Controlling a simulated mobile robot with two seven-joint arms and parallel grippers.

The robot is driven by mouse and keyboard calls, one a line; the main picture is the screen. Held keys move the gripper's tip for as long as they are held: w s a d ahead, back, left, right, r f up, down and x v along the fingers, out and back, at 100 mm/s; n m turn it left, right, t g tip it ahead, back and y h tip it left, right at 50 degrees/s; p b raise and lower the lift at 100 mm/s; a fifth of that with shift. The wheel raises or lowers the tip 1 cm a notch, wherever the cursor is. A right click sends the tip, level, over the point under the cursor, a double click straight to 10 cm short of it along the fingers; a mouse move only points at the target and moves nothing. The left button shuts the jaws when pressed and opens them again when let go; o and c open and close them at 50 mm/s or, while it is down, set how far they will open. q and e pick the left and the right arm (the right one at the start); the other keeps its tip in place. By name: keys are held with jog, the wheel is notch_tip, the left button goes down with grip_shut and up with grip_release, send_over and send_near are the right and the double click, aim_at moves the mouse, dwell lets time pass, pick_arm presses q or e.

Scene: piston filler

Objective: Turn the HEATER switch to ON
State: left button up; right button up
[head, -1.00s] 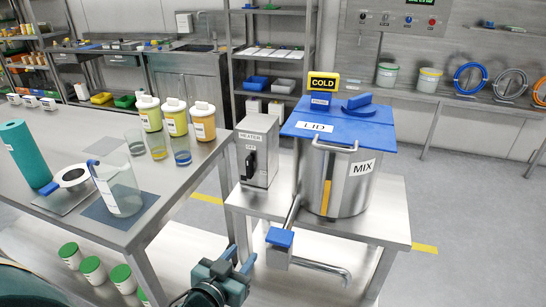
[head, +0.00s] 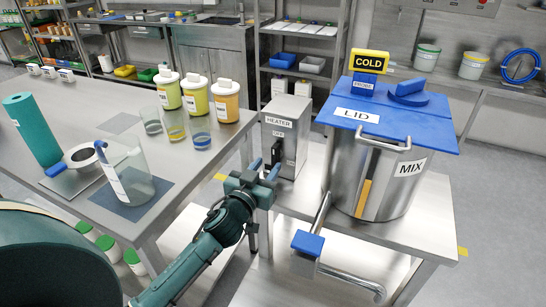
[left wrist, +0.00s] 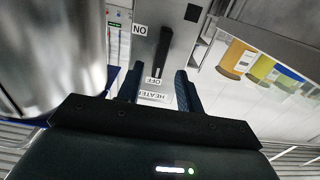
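The HEATER box (head: 298,122) is a grey metal box on the low steel stand, left of the blue-lidded pot. Its black switch lever (head: 276,153) is on the front face, partly hidden by my gripper in the head view. In the left wrist view the lever (left wrist: 163,50) extends to the OFF label (left wrist: 153,81); the ON label (left wrist: 140,30) is off to one side. My left gripper (head: 264,168) is open and empty, close in front of the box. Its fingers (left wrist: 159,86) are spread in the wrist view, apart from the lever. My right gripper is not in view.
The pot (head: 385,185) marked MIX stands right of the box, with a blue lid (head: 390,128) and a yellow COLD sign (head: 370,61). A pipe with a blue valve handle (head: 307,243) is below right of my gripper. A steel table (head: 100,142) with jars stands left.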

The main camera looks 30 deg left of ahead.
aim_at(274, 157)
pick_arm(q)
jog(key=shift+w+a, duration=0.15)
jog(key=shift+w, duration=2.2)
grip_shut()
